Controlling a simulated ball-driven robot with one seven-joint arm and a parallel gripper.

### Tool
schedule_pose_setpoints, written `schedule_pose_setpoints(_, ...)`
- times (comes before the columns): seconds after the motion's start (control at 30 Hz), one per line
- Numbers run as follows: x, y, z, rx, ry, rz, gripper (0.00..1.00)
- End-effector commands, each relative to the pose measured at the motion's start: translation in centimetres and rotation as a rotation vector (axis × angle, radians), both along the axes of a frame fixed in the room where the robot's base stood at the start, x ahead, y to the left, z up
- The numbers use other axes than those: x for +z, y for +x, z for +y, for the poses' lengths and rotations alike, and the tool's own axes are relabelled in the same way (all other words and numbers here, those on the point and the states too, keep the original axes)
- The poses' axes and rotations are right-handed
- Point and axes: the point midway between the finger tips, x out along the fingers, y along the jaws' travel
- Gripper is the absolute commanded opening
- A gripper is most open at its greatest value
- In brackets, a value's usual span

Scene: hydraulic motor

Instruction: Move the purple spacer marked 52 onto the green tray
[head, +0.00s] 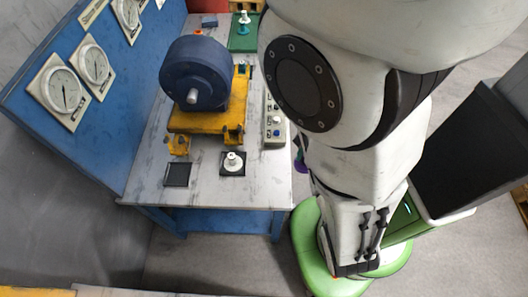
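A small purple piece (301,167) shows at the left edge of my arm, just past the table's right edge. Most of it is hidden, no number can be read on it, and I cannot tell whether it is the spacer marked 52 or what supports it. The green tray (240,43) lies at the far end of the table, beyond the motor. A white and teal piece (244,18) stands on it. My gripper is not visible; my arm fills the right of the view.
A dark blue motor (196,75) sits on a yellow base (210,119) mid-table. A white piece (233,162) stands on a black pad in front, beside an empty black pad (177,174). A control box (274,127) lies along the right edge. A blue gauge panel (98,120) rises at left.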

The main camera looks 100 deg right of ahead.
Motion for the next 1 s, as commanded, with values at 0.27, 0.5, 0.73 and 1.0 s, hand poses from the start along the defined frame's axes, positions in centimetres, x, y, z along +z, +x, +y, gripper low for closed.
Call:
schedule_pose_setpoints(0.27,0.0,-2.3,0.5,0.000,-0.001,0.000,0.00)
schedule_pose_setpoints(0.5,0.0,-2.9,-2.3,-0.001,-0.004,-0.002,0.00)
schedule_pose_setpoints(0.73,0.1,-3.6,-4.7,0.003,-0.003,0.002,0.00)
schedule_pose_setpoints(1.0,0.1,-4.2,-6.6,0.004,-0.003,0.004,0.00)
